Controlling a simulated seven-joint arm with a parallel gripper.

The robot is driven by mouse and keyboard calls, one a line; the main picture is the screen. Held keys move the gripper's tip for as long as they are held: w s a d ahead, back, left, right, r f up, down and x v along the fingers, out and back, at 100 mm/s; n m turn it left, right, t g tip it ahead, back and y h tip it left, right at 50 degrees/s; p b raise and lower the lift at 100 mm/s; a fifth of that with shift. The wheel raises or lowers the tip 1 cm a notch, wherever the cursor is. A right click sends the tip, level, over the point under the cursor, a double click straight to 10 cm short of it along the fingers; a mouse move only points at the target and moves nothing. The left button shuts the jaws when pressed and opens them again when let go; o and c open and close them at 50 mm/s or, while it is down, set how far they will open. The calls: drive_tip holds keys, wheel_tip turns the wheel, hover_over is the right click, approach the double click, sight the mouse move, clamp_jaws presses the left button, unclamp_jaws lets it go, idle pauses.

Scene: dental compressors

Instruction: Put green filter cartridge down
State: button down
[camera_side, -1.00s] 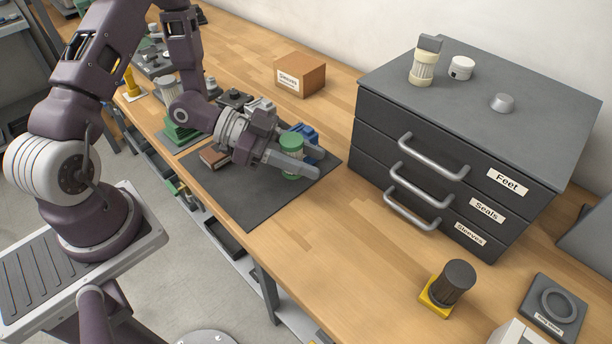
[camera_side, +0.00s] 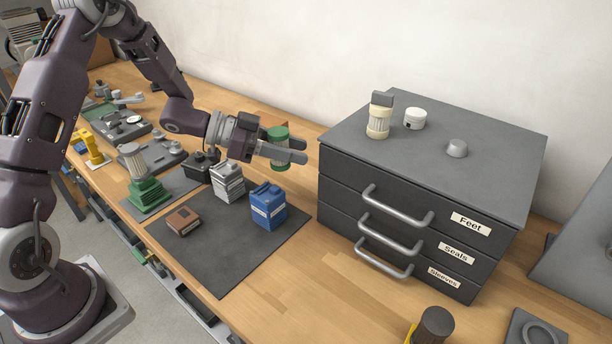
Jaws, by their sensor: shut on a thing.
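The green filter cartridge (camera_side: 278,134) has a green cap and a lighter body, partly hidden by the fingers. My gripper (camera_side: 296,150) is shut on it and holds it roughly upright in the air, above the far part of the dark mat (camera_side: 220,272). The cartridge is clear of the blue box (camera_side: 268,208) and the white-grey box (camera_side: 227,183) below it.
A small brown block (camera_side: 183,221) lies on the mat, whose near part is bare. A green stand with a pale ribbed cartridge (camera_side: 133,161) is at left. The dark drawer cabinet (camera_side: 345,190) stands close at right, carrying a cream cartridge (camera_side: 378,122).

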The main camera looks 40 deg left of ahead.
drive_tip(key=w+a+r, duration=0.1)
drive_tip(key=w+a, duration=0.1)
drive_tip(key=w, duration=0.5)
drive_tip(key=w+a+r, duration=0.1)
drive_tip(key=w+a, duration=0.1)
drive_tip(key=w, duration=0.6)
drive_tip(key=shift+n+t+y, duration=0.3)
drive_tip(key=shift+y, duration=0.1)
drive_tip(key=f, duration=1.5)
drive_tip(key=shift+s+a+f, duration=0.2)
drive_tip(key=shift+s+a, duration=0.05)
drive_tip(key=shift+s, duration=0.1)
drive_tip(key=c, duration=0.9)
unclamp_jaws()
drive_tip(key=shift+f, duration=0.15)
